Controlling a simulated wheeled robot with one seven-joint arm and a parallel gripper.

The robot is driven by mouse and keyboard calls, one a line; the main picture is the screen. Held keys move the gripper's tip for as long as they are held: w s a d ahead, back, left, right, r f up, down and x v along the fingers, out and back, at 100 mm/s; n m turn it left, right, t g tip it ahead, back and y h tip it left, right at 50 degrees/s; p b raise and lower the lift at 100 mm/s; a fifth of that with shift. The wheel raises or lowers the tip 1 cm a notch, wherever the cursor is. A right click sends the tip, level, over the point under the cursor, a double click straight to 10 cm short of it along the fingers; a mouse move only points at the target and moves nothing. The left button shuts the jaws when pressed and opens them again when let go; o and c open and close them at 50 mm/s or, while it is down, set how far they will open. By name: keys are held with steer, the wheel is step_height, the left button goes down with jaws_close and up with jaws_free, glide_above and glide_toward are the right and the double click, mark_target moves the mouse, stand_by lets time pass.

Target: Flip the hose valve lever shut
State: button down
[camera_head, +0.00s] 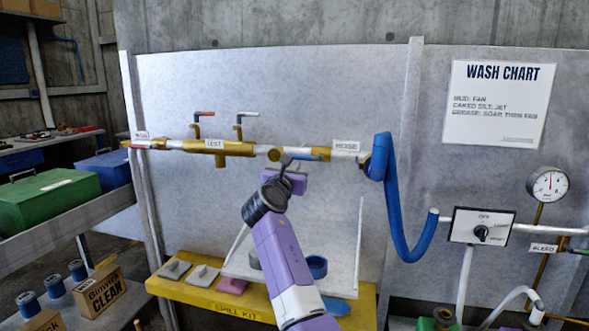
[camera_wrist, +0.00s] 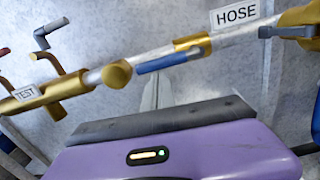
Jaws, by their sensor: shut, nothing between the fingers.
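The hose valve (camera_wrist: 192,44) is a brass body on the horizontal pipe, left of the HOSE label (camera_wrist: 236,15). Its blue lever (camera_wrist: 168,63) lies nearly along the pipe in the wrist view. In the head view the blue lever (camera_head: 308,153) is small and partly behind my gripper. My gripper (camera_head: 287,163) is shut and empty, just below and in front of the pipe near the lever. In the wrist view my gripper (camera_wrist: 165,120) shows as a dark edge on a purple body, below the lever with a visible gap. Exact depth to the lever is unclear.
A brass TEST manifold (camera_head: 217,148) sits left, with a red-handled lever (camera_head: 204,114) and a grey-handled lever (camera_head: 248,114) above it. A blue hose (camera_head: 391,195) hangs right of the valve. A yellow spill kit shelf (camera_head: 200,287) stands below. Bare wall panel lies above the pipe.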

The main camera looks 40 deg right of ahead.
mark_target(294, 156)
steer(key=shift+r, duration=0.25)
steer(key=shift+w+a+r+m+p, duration=0.1)
steer(key=shift+r+m+p, duration=0.4)
steer(key=shift+m, duration=0.5)
steer(key=r+m, duration=0.1)
steer(key=m, duration=0.1)
steer(key=shift+r+m+p, duration=0.3)
steer(key=shift+r+m, duration=0.1)
steer(key=s+d+r+m+g+p, duration=0.1)
steer(key=r+m, duration=0.4)
steer(key=m, duration=0.7)
steer(key=s+d+p, duration=0.1)
steer(key=s+d, duration=0.1)
steer(key=shift+s+r+p, duration=0.2)
steer(key=shift+s+p, duration=0.1)
steer(key=shift+p, duration=0.05)
steer(key=shift+s, duration=0.1)
